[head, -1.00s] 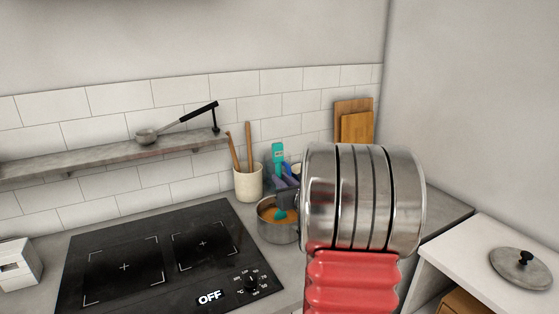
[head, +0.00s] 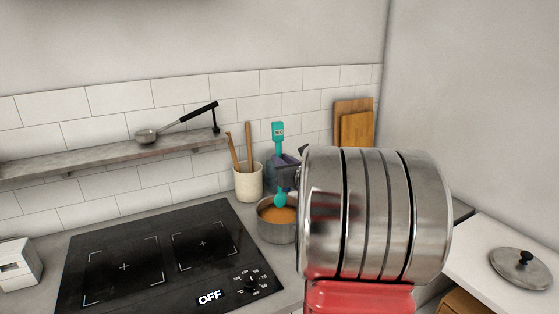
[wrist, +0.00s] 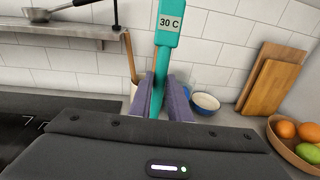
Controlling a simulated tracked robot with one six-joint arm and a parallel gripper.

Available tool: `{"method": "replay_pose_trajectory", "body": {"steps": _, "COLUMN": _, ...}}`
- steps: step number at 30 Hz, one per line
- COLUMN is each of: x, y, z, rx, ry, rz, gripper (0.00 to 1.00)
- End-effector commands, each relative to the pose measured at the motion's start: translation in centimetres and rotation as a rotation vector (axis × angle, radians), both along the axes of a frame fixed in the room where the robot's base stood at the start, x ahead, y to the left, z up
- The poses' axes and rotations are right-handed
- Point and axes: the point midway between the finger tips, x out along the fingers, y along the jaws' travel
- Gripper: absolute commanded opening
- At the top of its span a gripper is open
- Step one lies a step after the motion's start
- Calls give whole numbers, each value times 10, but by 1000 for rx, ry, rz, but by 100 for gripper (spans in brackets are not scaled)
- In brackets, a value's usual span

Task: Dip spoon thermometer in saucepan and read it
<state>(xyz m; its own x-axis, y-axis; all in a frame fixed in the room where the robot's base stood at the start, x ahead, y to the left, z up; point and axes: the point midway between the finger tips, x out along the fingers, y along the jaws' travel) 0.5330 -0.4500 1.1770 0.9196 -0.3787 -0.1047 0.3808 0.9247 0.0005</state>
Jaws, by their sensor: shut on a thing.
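The teal spoon thermometer (head: 278,132) stands upright in my gripper (head: 285,170). Its spoon end (head: 280,201) is just above the soup, near the back rim of the saucepan; the exact gap is hard to tell. The saucepan (head: 276,234) holds orange soup and sits on the counter, its right side partly hidden by my arm. In the wrist view, the purple fingers of my gripper (wrist: 163,98) are shut on the thermometer's teal handle (wrist: 161,66). Its display (wrist: 170,23) reads 30 C. The saucepan is not visible in the wrist view.
A utensil crock (head: 248,182) with wooden handles stands left of the saucepan. The black hob (head: 150,255) shows OFF. Cutting boards (head: 356,127) lean at the back. A bowl (wrist: 205,104) and a fruit bowl (wrist: 292,150) show in the wrist view.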

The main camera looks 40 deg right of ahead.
Motion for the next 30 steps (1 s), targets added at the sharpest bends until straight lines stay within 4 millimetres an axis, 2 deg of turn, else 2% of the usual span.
{"method": "replay_pose_trajectory", "body": {"steps": 15, "x": 0, "y": 0, "z": 35, "rx": -1, "ry": -1, "rz": -1, "gripper": 0}}
{"method": "replay_pose_trajectory", "body": {"steps": 30, "x": 0, "y": 0, "z": 35, "rx": 0, "ry": -1, "rz": -1, "gripper": 0}}
